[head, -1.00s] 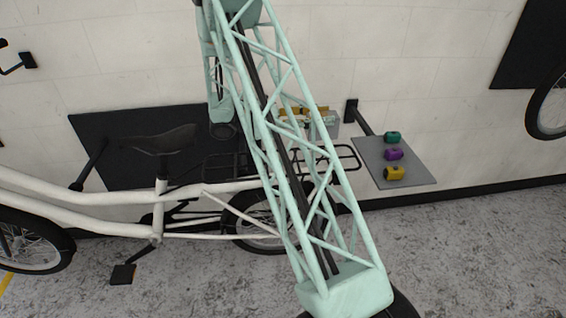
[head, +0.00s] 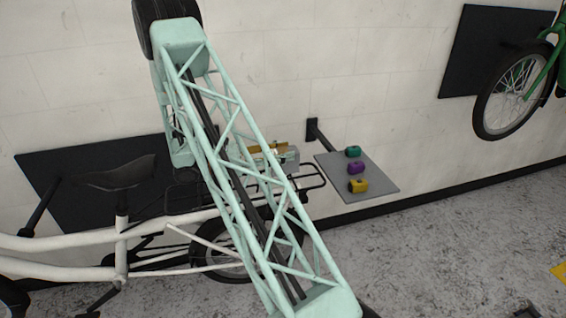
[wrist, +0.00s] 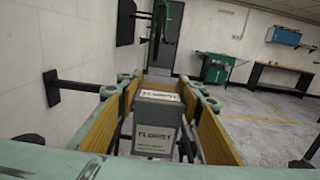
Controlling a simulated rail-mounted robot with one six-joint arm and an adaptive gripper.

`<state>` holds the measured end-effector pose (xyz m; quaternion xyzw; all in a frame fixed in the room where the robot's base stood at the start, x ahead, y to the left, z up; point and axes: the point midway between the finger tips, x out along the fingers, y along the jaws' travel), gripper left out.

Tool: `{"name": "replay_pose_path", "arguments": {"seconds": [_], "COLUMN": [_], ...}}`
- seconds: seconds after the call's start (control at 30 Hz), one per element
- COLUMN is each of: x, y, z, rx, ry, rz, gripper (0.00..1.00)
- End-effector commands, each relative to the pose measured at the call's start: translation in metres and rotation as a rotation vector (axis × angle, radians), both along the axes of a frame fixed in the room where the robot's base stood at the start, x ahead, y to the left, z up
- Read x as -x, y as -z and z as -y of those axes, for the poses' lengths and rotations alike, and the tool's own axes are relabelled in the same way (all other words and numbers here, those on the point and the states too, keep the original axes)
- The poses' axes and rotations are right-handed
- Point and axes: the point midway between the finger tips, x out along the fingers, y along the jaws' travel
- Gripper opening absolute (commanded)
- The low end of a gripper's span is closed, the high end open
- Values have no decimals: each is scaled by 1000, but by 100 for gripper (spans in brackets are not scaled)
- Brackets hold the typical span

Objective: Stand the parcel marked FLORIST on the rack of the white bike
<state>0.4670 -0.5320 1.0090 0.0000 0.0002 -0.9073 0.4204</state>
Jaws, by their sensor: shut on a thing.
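The grey parcel (wrist: 156,124) marked FLORIST sits upright between the yellow pads of my gripper (wrist: 160,85) in the wrist view. My gripper is shut on it. In the head view, the parcel (head: 290,156) shows as a small grey block beside a yellow pad, at the black rack (head: 312,184) of the white bike (head: 60,243). My lattice arm hides much of the gripper and part of the rack. I cannot tell whether the parcel's base touches the rack.
A grey wall shelf (head: 345,192) right of the rack holds a teal, a purple and a yellow item. A green bike (head: 545,75) hangs at the upper right. The wall is close behind the rack. The floor at the right is mostly clear.

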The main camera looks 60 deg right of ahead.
Motion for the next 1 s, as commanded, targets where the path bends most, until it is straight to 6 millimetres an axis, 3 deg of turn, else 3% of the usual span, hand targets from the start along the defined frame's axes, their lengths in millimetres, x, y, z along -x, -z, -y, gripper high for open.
{"name": "replay_pose_path", "arguments": {"seconds": [0.37,0.73,1.0], "x": [0,0,0], "y": [2,33,37], "z": [0,0,0], "rx": [0,0,1], "ry": [0,0,0], "rz": [0,0,1], "gripper": [16,16,16]}}
